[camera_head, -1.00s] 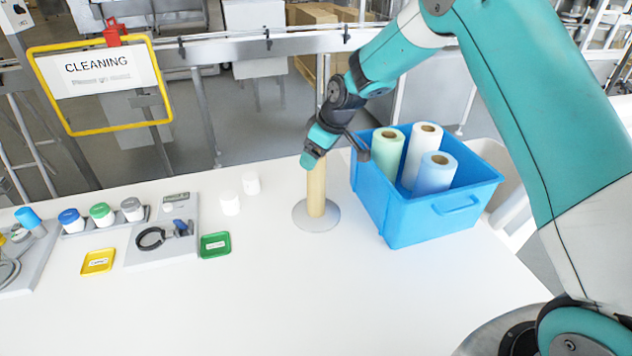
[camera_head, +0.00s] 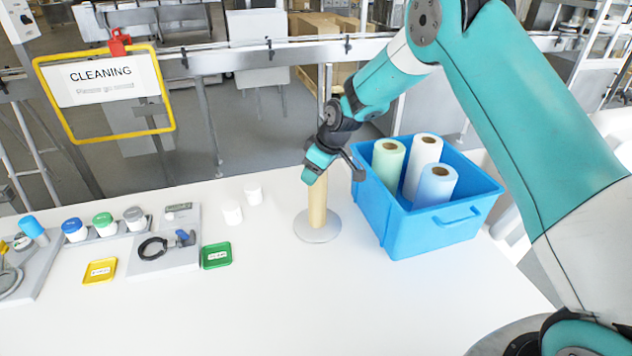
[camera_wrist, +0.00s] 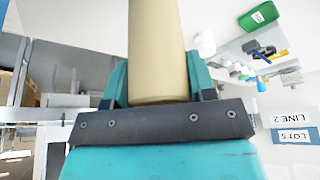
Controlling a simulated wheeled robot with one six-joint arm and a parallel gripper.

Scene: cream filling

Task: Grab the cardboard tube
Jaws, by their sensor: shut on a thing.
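The cardboard tube (camera_head: 317,203) is tan and stands upright on a round grey base (camera_head: 317,233) on the white table. My gripper (camera_head: 318,172) is at the tube's upper end, coming down from the upper right. In the wrist view the tube (camera_wrist: 155,50) lies between the two teal fingers of my gripper (camera_wrist: 155,80), and they are shut on it. The tube's top end is partly hidden by my gripper in the head view.
A blue crate (camera_head: 425,236) with green, white and blue rolls stands close on the right. Further left are a green tray (camera_head: 216,256), a yellow tray (camera_head: 99,270) and capped jars (camera_head: 104,224). The front table is clear.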

